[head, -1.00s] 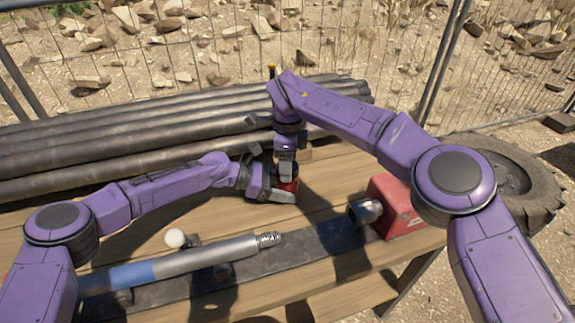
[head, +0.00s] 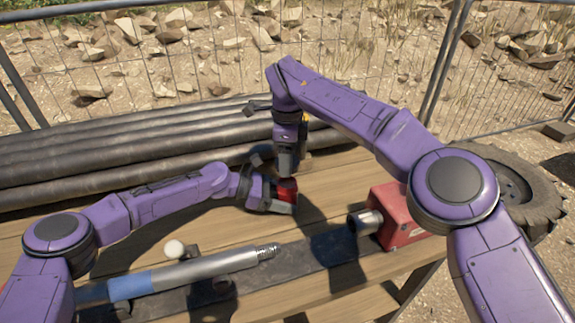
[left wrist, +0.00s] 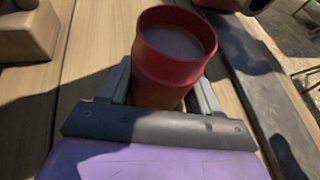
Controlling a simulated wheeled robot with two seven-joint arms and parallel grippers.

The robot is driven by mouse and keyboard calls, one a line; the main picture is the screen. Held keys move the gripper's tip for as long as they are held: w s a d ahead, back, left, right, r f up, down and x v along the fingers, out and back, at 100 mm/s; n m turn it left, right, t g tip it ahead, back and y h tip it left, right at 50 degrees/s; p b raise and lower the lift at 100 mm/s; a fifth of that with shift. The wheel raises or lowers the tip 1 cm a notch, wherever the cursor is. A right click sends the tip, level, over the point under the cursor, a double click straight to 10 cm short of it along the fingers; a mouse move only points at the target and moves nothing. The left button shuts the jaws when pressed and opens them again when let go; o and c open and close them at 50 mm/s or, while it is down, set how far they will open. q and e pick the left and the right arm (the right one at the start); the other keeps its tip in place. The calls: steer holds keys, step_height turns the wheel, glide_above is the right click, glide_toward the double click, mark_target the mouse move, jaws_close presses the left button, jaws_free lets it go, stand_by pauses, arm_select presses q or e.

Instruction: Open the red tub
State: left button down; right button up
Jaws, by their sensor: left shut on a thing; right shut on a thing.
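The red tub (left wrist: 175,60) stands upright between the fingers of my left gripper (left wrist: 165,92), which is shut around its sides. In the left wrist view its top is open, with a rim and a dull greyish inside. In the head view my left gripper (head: 283,202) holds it low over the table. My right gripper (head: 287,172) points straight down just above it, shut on a red piece (head: 287,183) that looks like the lid. The gap between this piece and the tub is hard to make out from the head. My right gripper does not show in the left wrist view.
On the wooden table (head: 335,180) lie black pipes (head: 110,145) behind, a grey-and-blue rod (head: 190,272) in front and a red box (head: 403,213) with a metal cylinder at right. A wooden block (left wrist: 28,35) shows in the left wrist view. A tyre (head: 520,185) lies beyond the table.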

arm_select(q)
steer(key=shift+c, duration=0.7)
jaws_free()
